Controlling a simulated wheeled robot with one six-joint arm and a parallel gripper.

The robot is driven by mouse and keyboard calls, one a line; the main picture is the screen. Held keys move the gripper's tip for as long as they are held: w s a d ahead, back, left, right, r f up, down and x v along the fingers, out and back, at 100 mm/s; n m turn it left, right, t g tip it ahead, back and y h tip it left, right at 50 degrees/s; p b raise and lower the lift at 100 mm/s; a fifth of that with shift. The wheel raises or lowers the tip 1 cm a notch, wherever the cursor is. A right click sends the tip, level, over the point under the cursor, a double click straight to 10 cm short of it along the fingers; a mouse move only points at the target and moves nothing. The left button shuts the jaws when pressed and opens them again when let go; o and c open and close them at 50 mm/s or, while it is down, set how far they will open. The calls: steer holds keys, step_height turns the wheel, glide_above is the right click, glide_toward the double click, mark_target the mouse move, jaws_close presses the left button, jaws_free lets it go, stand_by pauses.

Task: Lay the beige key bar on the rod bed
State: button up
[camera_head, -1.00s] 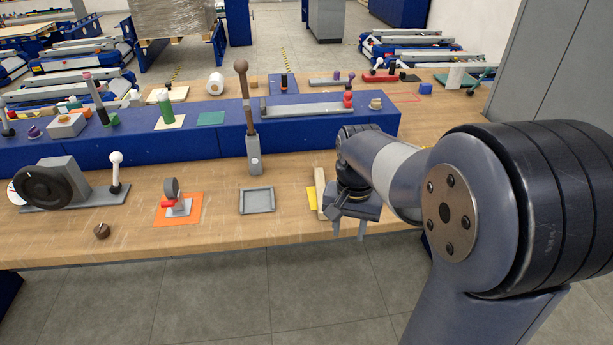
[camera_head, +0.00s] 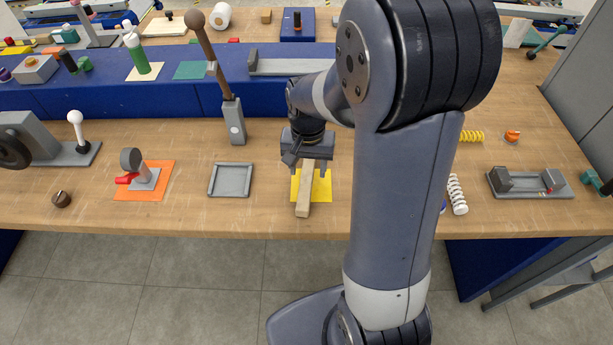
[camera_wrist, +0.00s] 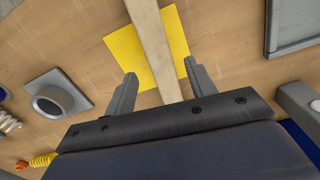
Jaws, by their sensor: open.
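The beige key bar (camera_head: 304,198) lies on a yellow square (camera_head: 322,187) on the bench, its near end reaching past the square towards the front edge. My gripper (camera_head: 307,170) is open and points down over the bar's far part. In the wrist view my gripper (camera_wrist: 160,70) has one finger on each side of the bar (camera_wrist: 152,35), with gaps between. I cannot tell how high the fingertips are above the bench. No part is marked as the rod bed; a grey base with two end blocks (camera_head: 530,183) stands at the right.
A grey tray (camera_head: 211,180) and a lever (camera_head: 233,120) stand left of my gripper. A long grey channel (camera_head: 290,67) lies on the blue riser (camera_head: 180,100) behind. A white spring (camera_head: 457,195) lies right of my arm. Bare bench shows between tray and yellow square.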

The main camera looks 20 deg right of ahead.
mark_target(307, 175)
steer(key=shift+w+f, duration=0.1)
steer(key=shift+f, duration=1.5)
jaws_close()
